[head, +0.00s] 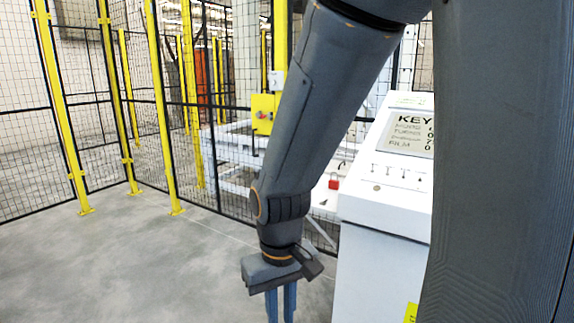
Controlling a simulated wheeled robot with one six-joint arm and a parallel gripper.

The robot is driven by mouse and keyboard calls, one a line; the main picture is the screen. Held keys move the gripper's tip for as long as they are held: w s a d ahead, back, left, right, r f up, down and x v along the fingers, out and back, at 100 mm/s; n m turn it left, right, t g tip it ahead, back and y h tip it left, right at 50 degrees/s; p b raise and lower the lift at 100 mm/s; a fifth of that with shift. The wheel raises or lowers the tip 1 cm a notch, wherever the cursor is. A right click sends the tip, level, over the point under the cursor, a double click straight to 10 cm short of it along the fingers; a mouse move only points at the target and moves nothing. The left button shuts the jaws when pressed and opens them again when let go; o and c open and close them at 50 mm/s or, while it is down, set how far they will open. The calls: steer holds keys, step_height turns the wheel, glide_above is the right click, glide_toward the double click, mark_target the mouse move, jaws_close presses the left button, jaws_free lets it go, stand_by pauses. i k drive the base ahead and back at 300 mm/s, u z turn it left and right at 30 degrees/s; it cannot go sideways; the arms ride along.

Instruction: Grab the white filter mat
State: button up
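No white filter mat can be made out in the head view. My gripper (281,305) hangs pointing down at the bottom middle, over the grey floor and left of a white console. Its two blue-grey fingers stand close together with a narrow gap between them. Their tips run to the bottom edge of the picture, so whether they are open or shut is unclear. I see nothing held in the visible part of them.
The white console (378,265) with a sign (410,128) stands close on the right. The grey floor (130,260) at left is clear.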

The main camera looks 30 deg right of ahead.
mark_target(343, 167)
steer(key=u, duration=0.35)
steer(key=i, duration=2.6)
steer(key=z, duration=1.65)
steer(key=i, duration=0.8)
steer(key=z, duration=0.8)
